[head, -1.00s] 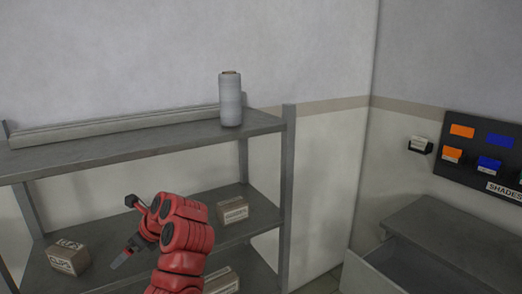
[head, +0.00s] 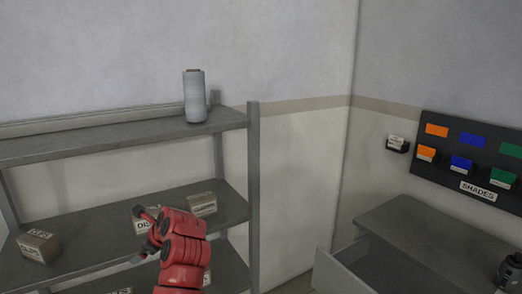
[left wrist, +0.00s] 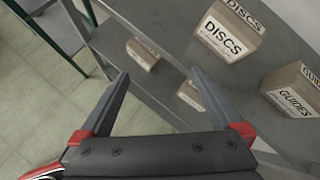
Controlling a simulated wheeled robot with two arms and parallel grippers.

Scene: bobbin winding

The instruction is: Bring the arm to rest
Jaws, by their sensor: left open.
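My left arm is red and comes up from the bottom of the head view, in front of the shelving. Its dark left gripper (head: 139,236) is partly hidden by the arm. In the left wrist view, the left gripper (left wrist: 158,75) has its two fingers spread, with nothing held between them. A carton marked DISCS (left wrist: 227,33) lies on a shelf beyond the right finger; in the head view the carton (head: 145,226) is partly covered by the gripper. My right gripper is not in view.
A grey shelving unit (head: 253,180) stands at left, with a pale thread cone (head: 194,97) on top. Cartons lie lower, including GUIDES (left wrist: 291,95). A cabinet with an open drawer (head: 340,272) is at right, below a SHADES board (head: 478,191). Floor (left wrist: 35,105) shows clear beside the shelving.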

